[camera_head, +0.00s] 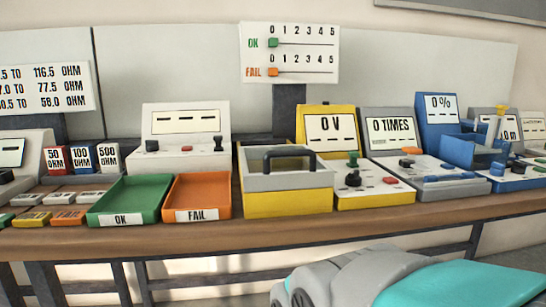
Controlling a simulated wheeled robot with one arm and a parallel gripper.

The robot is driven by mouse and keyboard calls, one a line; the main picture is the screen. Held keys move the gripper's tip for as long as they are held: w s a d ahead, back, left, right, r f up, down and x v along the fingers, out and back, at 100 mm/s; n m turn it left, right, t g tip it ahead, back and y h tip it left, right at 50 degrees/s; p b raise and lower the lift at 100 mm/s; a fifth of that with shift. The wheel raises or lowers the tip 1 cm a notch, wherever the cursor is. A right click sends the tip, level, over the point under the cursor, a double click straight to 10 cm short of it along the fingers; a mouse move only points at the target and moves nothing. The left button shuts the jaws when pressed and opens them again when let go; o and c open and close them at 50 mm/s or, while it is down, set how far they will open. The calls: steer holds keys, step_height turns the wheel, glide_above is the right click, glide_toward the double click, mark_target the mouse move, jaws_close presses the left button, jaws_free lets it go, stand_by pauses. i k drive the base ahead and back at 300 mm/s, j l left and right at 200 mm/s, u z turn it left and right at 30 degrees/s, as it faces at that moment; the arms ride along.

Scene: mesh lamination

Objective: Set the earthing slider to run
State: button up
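No control has a readable earthing label, so I cannot tell which one is the earthing slider. The yellow unit (391,200) with a "0 V" display (331,130) has a black knob (353,179), a green knob (352,159) and a red button (390,180). The white unit (186,122) to its left has a blank dashed display, a black knob (152,146) and a small black lever (218,143). My grey and teal arm crosses the bottom right in front of the bench. My gripper is not in view.
The bench (290,226) holds a green OK tray (150,192), an orange FAIL tray (210,184), a yellow-grey box (288,205) with a black handle, a grey "0 TIMES" unit (380,117) and a blue "0 %" unit (427,120). The trays look empty. Units stand close together.

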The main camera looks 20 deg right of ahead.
mark_target(353, 155)
steer(key=l, duration=0.7)
steer(key=k+l, duration=0.15)
steer(key=l, duration=0.6)
steer(key=l+u, duration=0.1)
steer(key=l, duration=0.65)
steer(key=k+l, duration=0.15)
steer(key=l, duration=0.55)
